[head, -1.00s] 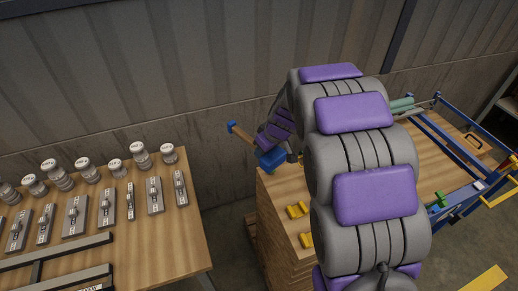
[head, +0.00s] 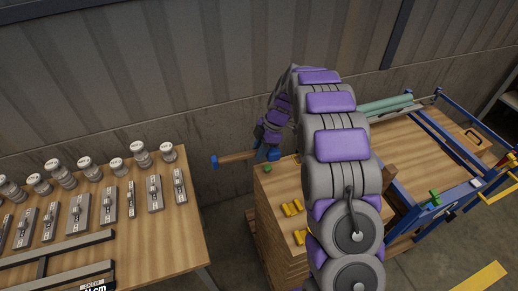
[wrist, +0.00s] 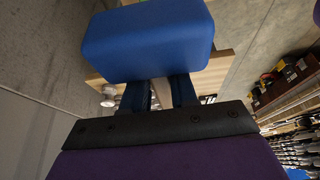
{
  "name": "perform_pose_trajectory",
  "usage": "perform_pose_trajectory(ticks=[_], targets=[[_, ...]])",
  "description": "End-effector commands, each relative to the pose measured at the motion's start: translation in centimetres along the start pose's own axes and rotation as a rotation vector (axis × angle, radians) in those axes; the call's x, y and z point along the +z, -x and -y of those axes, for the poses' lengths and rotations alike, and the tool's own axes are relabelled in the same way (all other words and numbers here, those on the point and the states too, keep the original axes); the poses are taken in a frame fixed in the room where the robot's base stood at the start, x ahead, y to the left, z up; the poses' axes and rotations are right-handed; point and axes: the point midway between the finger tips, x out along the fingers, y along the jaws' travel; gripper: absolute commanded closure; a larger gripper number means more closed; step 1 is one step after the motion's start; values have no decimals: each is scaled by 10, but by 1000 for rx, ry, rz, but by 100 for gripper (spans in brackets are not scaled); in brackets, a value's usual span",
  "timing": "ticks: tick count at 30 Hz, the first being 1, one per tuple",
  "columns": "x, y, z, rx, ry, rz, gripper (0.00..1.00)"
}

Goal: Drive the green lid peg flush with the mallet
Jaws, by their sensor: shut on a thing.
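The mallet (head: 237,157) points left from my gripper (head: 272,154), with a pale wooden length and a blue end at its far left. My gripper is shut on it, above the far left of the wooden crate (head: 281,234). In the wrist view, a large blue block (wrist: 148,40) lies across my dark blue fingers (wrist: 160,92) and hides what is behind it. A small green peg (head: 266,168) shows on the crate top at its far left corner, just below my gripper. I cannot tell how far it stands up.
Yellow blocks (head: 292,208) sit on the crate top. Another small green part (head: 435,197) is by the blue frame (head: 445,150) at right. The left table (head: 185,235) holds several insulators (head: 140,153) and metal plates (head: 78,213). A floor gap separates table and crate.

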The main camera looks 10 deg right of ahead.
Motion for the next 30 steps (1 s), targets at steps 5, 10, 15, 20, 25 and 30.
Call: perform_pose_trajectory(ticks=[5,10,15,20,25,30], targets=[[-4,-4,-1,-7,17,5,100],[0,-11,-1,-7,14,4,100],[8,-22,0,-7,13,0,100],[16,-34,1,-10,11,-3,100],[18,-48,0,-8,13,1,100],[19,-56,-1,-6,13,5,100]])
